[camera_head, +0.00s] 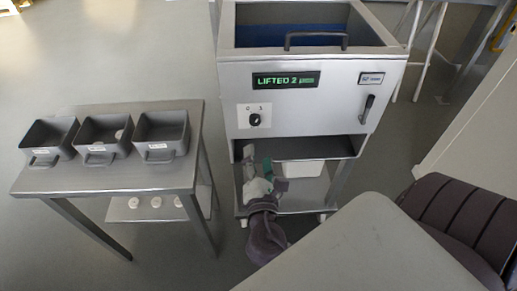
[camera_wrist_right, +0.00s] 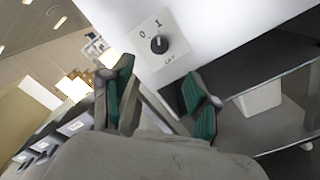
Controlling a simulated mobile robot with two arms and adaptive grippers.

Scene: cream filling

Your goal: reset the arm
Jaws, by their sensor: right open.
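My right gripper (camera_head: 264,165) is in front of the lower opening of the steel machine (camera_head: 300,90), below the dial. In the right wrist view my right gripper (camera_wrist_right: 162,98) shows its two teal-padded fingers spread apart with nothing between them. The dial (camera_head: 255,120) sits on the machine's front panel. It also shows in the right wrist view (camera_wrist_right: 159,44), above and ahead of the fingers, and no finger touches it. My left gripper is not in view.
The machine has a lit display reading "LIFTED 2" (camera_head: 286,80) and a black lever (camera_head: 366,108). A white bin (camera_head: 303,168) stands on its lower shelf. A steel table (camera_head: 110,181) at the left bears three grey bins. Open floor lies between table and machine.

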